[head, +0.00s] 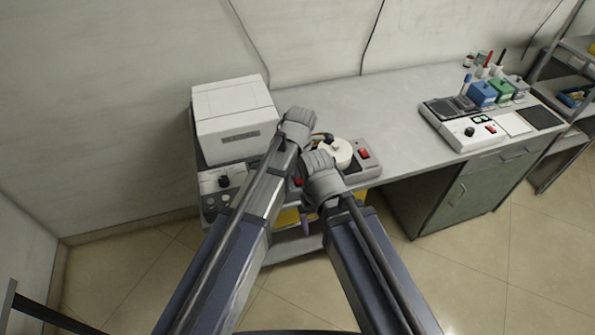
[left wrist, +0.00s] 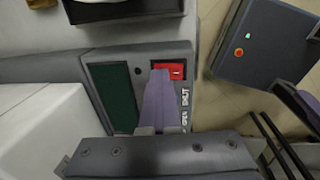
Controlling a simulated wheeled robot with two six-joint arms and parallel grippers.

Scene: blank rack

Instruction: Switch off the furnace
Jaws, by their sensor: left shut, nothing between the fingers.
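The furnace is probably the white box (head: 235,118) at the left end of the bench. Its front faces me, with a grey control panel (head: 222,185) and dark knob below. A red rocker switch (left wrist: 173,71) sits on a grey unit with a dark green panel (left wrist: 113,90); this red switch also shows between my arms in the head view (head: 298,182). My left gripper (left wrist: 160,76) is shut and empty, its purple fingertips over or at the near edge of the switch; contact is unclear. In the head view my left arm hides most of it. My right gripper's fingers are mostly hidden behind its wrist.
A unit with a white round top (head: 336,151) and another red switch (head: 364,154) stands just right of my arms. A white instrument (head: 464,127) and blue and green blocks stand further right. The middle back of the bench (head: 340,100) is clear.

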